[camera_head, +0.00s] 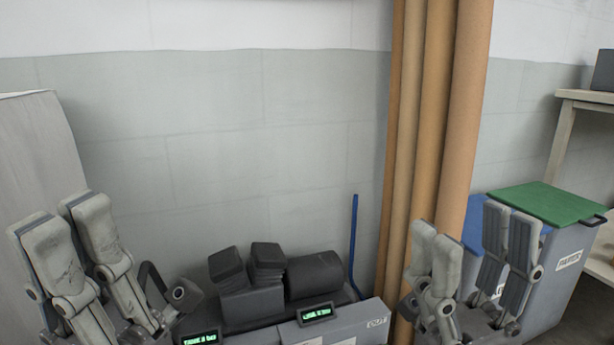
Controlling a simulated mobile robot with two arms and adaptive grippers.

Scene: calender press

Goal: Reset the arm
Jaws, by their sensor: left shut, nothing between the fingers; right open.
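My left gripper (72,240) is at the lower left, its fingers pointing up. It is shut with nothing visible held. My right gripper (474,255) is at the lower right, also pointing up. Its fingers are spread apart and the gap between them is empty. In this view it overlaps the foot of the brown rolls and the bins behind. Most of both arms is out of view below the bottom edge.
A grey machine (372,325) with dark blocks and small green displays is at bottom centre. Tall brown rolls (418,120) stand by the wall. A green-lidded bin (545,203) and a blue-lidded bin (474,215) are at right, near a shelf (563,135). A grey panel (40,150) is at left.

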